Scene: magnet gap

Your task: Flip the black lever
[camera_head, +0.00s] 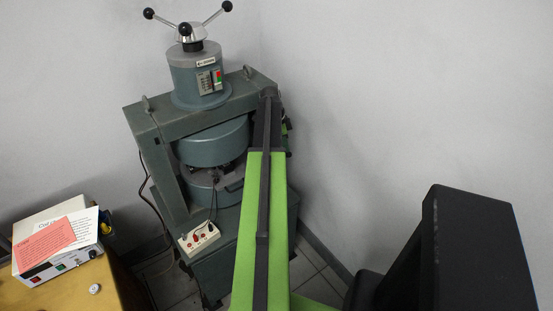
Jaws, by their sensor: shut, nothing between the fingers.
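The grey-green magnet machine (161,141) stands against the wall. On top, a hub carries thin metal arms with black ball knobs (184,29). A small dark piece (234,184) sticks out at the gap between its round poles. I cannot tell which of these parts, if any, is the black lever; my arm hides the machine's right side. My green arm reaches up from the bottom centre, in front of the machine. My gripper (268,94) is at its far dark end, near the frame's top right corner. It is shut and empty; contact with the frame cannot be told.
A small white box (196,242) with cables sits on the machine's lower front. At the left, a wooden table (70,291) bears a white instrument (75,255) under paper notes. A large black block (487,250) stands at the right. The wall's right side is bare.

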